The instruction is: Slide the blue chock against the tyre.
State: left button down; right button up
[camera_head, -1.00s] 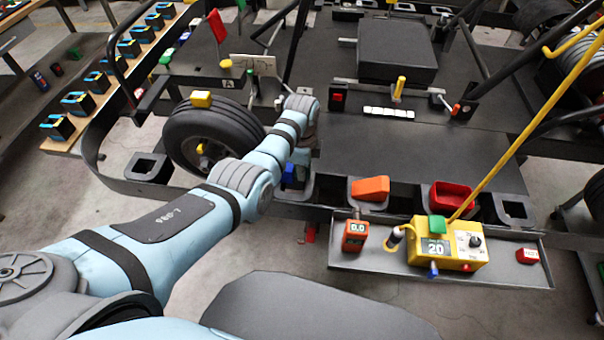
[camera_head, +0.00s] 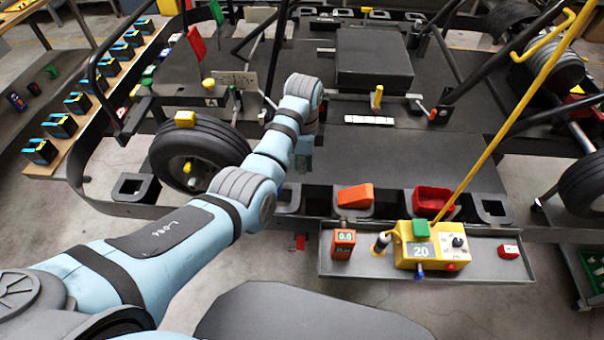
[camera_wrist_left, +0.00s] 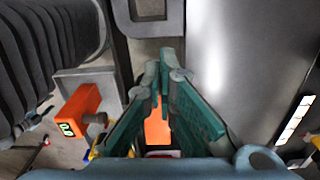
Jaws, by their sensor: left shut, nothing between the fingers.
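The black tyre (camera_head: 200,145) stands at the left of the kart in the head view, with a yellow block on top. I cannot make out the blue chock in either view now; my left arm covers the area right of the tyre. My left gripper (camera_head: 303,160) is low at the end of that arm, right of the tyre and partly hidden. In the left wrist view its teal fingers (camera_wrist_left: 165,85) are together with nothing between them. A dark ribbed surface fills the left of that view; I cannot tell if it is the tyre. My right gripper is not in view.
An orange wedge (camera_head: 354,196) and a red tray (camera_head: 433,202) sit along the kart's near edge. Below them, a grey shelf (camera_head: 500,268) holds an orange meter (camera_head: 343,243) and a yellow box (camera_head: 415,258). Dark tubes (camera_head: 440,75) rise from the kart.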

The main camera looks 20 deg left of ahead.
pick_arm(q)
jog(key=shift+r, duration=0.35)
jog(key=c, duration=2.3)
grip_release()
jog(key=shift+f, duration=0.1)
jog(key=o, duration=0.3)
jog(key=shift+w+a+r, duration=0.1)
jog(key=shift+a+r, duration=0.1)
jog(key=shift+a, duration=0.1)
jog(key=o, duration=1.1)
jog(key=a+r, duration=0.1)
jog(key=a, duration=0.1)
jog(key=a+r, duration=0.2)
jog(key=s+a+r, duration=0.1)
jog(key=a, duration=0.1)
jog(key=shift+a+r+p, duration=0.3)
jog(key=shift+a, duration=0.05)
jog(key=shift+w, duration=0.1)
jog(key=shift+d, duration=0.1)
